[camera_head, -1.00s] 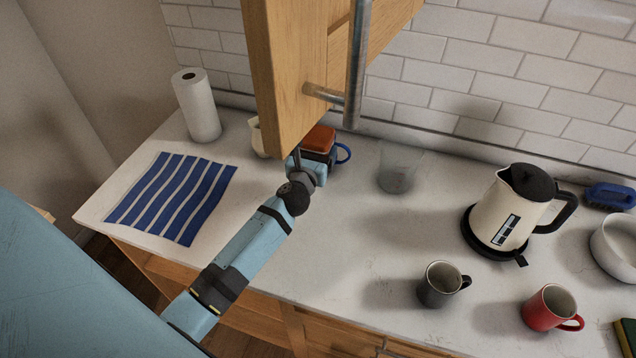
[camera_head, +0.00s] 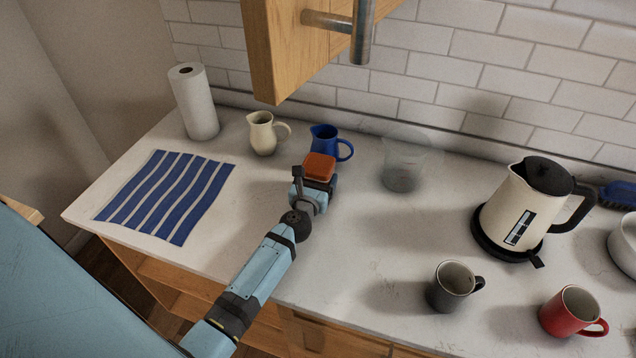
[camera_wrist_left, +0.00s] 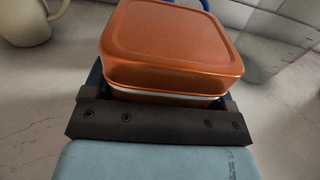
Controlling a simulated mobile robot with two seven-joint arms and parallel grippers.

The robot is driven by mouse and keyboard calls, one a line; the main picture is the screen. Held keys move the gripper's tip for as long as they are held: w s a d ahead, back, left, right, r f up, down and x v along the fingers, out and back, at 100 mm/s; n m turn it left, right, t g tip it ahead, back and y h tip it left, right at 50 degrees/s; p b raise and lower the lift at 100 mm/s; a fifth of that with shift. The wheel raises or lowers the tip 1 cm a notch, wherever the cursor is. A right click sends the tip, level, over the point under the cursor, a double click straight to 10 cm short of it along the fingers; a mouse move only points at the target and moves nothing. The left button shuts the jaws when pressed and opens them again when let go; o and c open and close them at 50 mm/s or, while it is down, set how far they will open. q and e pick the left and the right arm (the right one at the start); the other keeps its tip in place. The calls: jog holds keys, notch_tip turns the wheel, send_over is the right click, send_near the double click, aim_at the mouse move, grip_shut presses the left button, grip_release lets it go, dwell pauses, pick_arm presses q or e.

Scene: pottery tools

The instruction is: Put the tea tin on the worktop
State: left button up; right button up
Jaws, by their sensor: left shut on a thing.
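The tea tin (camera_head: 319,166) is a small orange-red box with rounded corners. My left gripper (camera_head: 318,182) is shut on it over the worktop (camera_head: 240,250), in front of the blue jug. In the left wrist view the tin (camera_wrist_left: 170,45) fills the middle, upright between the jaws, its lower part hidden by the gripper. I cannot tell whether the tin's base touches the worktop. My right gripper is not in view.
A blue jug (camera_head: 325,142) stands just behind the tin, a cream jug (camera_head: 263,135) to its left and a clear measuring jug (camera_head: 402,165) to its right. A striped cloth (camera_head: 168,195) lies left. A wooden cabinet (camera_head: 290,50) hangs above. The worktop right of my arm is clear up to the grey mug (camera_head: 452,288).

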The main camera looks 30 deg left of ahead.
pick_arm(q)
jog(key=shift+r, duration=0.15)
jog(key=shift+f, duration=0.3)
jog(key=o, duration=1)
jog(key=shift+r, duration=0.1)
jog(key=shift+r, duration=0.35)
jog(key=v, duration=0.3)
jog(key=b+v, duration=0.1)
jog(key=v, duration=0.7)
jog(key=shift+f, duration=0.35)
jog(key=shift+s+d+r, duration=0.1)
jog(key=shift+s+r, duration=0.05)
jog(key=shift+s, duration=0.4)
